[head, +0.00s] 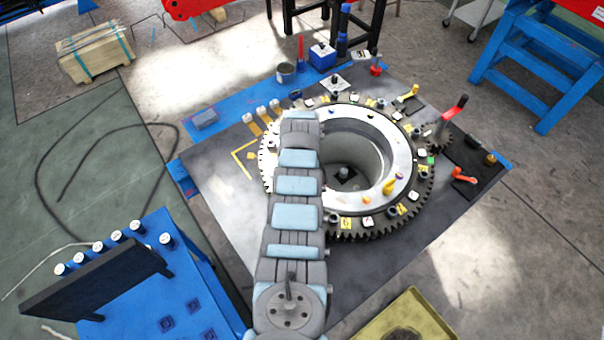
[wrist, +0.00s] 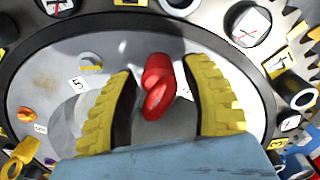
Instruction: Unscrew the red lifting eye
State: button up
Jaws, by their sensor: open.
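In the wrist view the red lifting eye (wrist: 157,88) stands on the pale metal ring (wrist: 58,80). My gripper (wrist: 160,68) is open, with one ribbed yellow finger on each side of the eye. Gaps show between the eye and both fingers, with the wider one on the right. The eye's base and thread are hidden. In the head view the gear ring (head: 345,118) lies on a dark plate, and my arm hides my gripper and the red eye.
A red crank handle (head: 453,108) rises at the gear's right edge. A blue stand (head: 175,290) is at lower left.

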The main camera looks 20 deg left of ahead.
jog(key=m+b, duration=0.1)
jog(key=m, duration=0.4)
jog(key=shift+m, duration=0.3)
dwell(0.4)
grip_shut()
jog(key=shift+r, duration=0.15)
dwell(0.3)
jog(key=n, duration=0.4)
jog(key=shift+n, duration=0.6)
